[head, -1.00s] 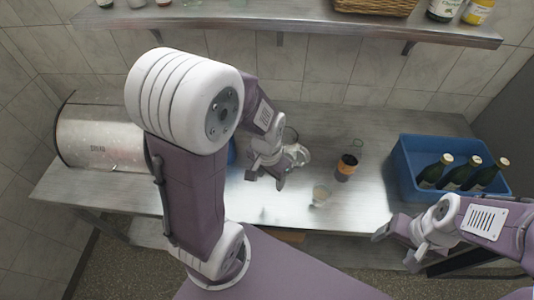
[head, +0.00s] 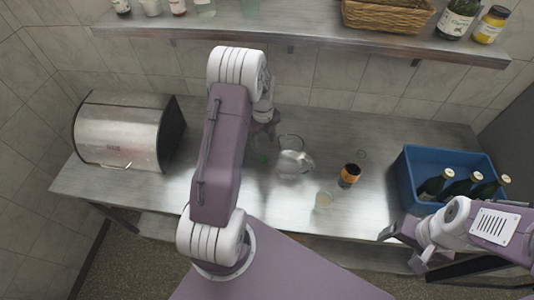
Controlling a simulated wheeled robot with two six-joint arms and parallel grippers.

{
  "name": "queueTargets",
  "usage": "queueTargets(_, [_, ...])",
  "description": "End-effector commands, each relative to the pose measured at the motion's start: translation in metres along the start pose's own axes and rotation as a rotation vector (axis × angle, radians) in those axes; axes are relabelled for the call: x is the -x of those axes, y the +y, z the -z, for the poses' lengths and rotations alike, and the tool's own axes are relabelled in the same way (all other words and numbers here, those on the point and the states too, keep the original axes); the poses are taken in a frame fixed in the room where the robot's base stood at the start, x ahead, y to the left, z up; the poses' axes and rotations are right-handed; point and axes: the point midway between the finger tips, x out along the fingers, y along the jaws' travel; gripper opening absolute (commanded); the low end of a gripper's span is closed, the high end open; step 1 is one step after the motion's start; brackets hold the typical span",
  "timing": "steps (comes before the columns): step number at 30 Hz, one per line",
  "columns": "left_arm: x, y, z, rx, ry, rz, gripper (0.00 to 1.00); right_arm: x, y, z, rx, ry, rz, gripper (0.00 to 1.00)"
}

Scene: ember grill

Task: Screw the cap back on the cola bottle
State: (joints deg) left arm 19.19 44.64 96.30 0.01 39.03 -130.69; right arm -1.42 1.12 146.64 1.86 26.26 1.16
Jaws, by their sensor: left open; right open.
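I cannot clearly make out a cola bottle or its cap. A small dark container with an orange band (head: 349,176) stands right of the middle of the counter; I cannot tell if it is the bottle. A small green spot (head: 262,157) lies on the counter just below my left gripper (head: 264,132), too small to identify. My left gripper is open, over the back middle of the counter, partly hidden by its own arm. My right gripper (head: 402,240) is open at the front right edge, away from the dark container.
A glass pitcher (head: 292,160) stands in mid-counter, with a small pale cup (head: 323,200) in front. A blue crate (head: 405,185) with green bottles is at right. A metal bread bin (head: 118,135) is at left. A shelf (head: 300,30) runs above.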

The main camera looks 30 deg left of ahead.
Motion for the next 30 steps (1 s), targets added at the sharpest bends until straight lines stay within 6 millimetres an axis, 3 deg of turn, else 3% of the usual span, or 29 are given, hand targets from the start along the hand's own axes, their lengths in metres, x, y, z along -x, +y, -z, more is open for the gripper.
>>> queueTargets(9, [-0.001, 0.000, -0.001, -0.009, 0.001, -0.001, 0.55, 0.001, 0.000, 0.000, 0.000, -0.001, 0.000, 0.76])
queueTargets(18, [-0.036, 0.000, 0.000, -0.008, 0.002, -0.002, 0.55, 0.014, 0.000, 0.001, 0.000, 0.000, 0.000, 0.76])
queueTargets(30, [-0.045, 0.001, 0.001, -0.008, 0.003, -0.004, 0.55, 0.021, 0.000, 0.002, 0.000, -0.001, 0.000, 0.76])
